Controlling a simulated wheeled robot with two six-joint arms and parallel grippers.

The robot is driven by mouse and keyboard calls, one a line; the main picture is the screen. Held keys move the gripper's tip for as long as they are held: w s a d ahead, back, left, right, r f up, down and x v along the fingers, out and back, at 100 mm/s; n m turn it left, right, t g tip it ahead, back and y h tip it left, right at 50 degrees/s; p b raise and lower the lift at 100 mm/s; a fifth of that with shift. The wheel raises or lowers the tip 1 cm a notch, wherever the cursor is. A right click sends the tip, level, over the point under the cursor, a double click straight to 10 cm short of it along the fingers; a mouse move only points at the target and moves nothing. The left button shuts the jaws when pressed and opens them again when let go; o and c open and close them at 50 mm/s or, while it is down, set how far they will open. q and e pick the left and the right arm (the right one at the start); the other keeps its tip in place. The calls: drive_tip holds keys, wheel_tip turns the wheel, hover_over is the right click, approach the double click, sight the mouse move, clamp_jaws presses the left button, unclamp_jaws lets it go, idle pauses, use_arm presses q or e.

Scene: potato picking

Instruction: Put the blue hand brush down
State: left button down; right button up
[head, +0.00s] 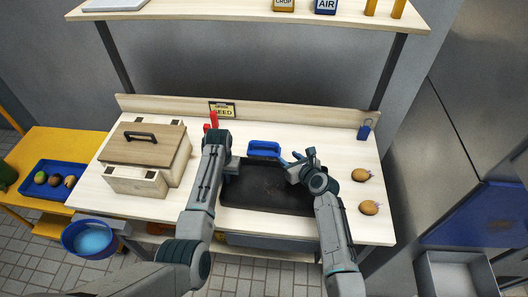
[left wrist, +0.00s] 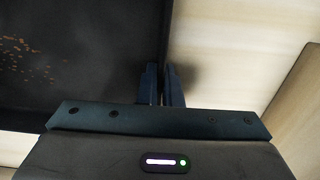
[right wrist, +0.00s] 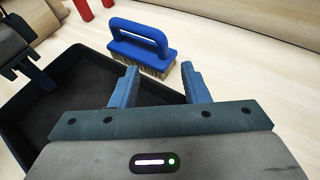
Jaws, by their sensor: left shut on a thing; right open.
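The blue hand brush (head: 264,148) stands upright, bristles down, on the bench just behind the black tray (head: 265,200). In the right wrist view the brush (right wrist: 140,40) has its handle up and stands beyond the tray's rim. My right gripper (head: 292,161) is open and empty over the tray's back right part. Its fingers (right wrist: 157,85) point toward the brush with a gap between. My left gripper (head: 231,171) is at the tray's left side. In the left wrist view its jaws (left wrist: 163,83) are shut on the rim of the tray (left wrist: 75,60).
A wooden box with a lid (head: 145,143) stands at the left of the bench. Two potatoes (head: 361,175) (head: 369,207) lie at the right. A blue tag-like item (head: 365,129) is at the back right.

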sight(280, 150)
drive_tip(key=shift+d+x, duration=0.2)
drive_tip(key=shift+x, duration=3.65)
drive_tip(key=shift+w, duration=0.1)
drive_tip(key=shift+c, duration=0.2)
clamp_jaws()
